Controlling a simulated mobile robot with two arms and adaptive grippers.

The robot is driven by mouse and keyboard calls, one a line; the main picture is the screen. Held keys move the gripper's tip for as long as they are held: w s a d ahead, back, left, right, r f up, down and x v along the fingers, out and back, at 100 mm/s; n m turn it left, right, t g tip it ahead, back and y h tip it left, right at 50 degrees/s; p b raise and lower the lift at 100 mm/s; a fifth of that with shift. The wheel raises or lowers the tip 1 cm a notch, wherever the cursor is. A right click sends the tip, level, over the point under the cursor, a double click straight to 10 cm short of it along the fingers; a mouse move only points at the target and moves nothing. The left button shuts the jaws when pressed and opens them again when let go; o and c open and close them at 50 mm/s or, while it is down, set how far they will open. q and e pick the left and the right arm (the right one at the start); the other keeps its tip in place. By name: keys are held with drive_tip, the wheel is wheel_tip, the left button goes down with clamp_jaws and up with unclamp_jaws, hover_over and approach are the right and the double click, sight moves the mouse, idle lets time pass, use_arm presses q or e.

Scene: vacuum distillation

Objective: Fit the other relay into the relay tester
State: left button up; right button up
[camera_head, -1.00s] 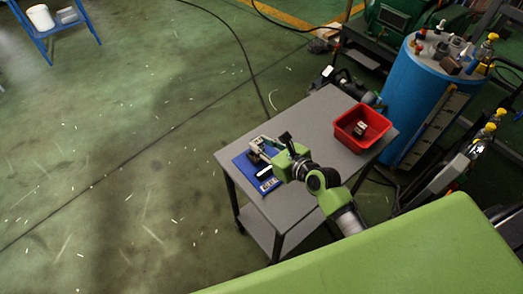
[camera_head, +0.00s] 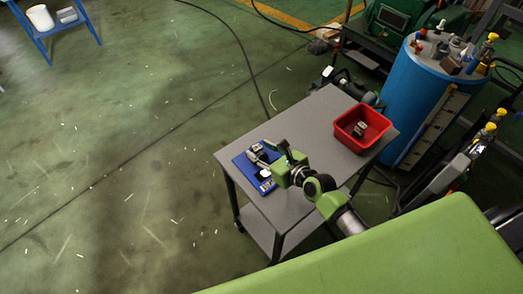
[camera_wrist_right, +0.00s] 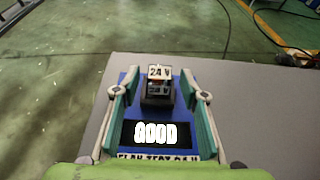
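The relay tester (camera_head: 241,163) is a blue board on the left end of the grey table. In the right wrist view its blue base (camera_wrist_right: 182,110) carries a lit display (camera_wrist_right: 156,133) that seems to read GOOD. A relay marked 24 V (camera_wrist_right: 159,73) stands upright at the tester's far end, apparently in its socket. My right gripper (camera_wrist_right: 160,84) is open, with one finger on each side of the relay and visible gaps between. In the head view the right gripper (camera_head: 263,160) is over the tester. My left gripper is not in view.
The grey tabletop (camera_head: 310,120) between bin and tester is clear. A blue drum (camera_head: 405,95) stands behind the table's right end.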

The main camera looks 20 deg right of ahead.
drive_tip(key=shift+r, duration=0.1)
drive_tip(key=shift+s+r, duration=0.1)
drive_tip(key=v, duration=1.1)
drive_tip(key=shift+s+r, duration=0.25)
drive_tip(key=shift+s, duration=0.05)
drive_tip(key=shift+d, duration=0.1)
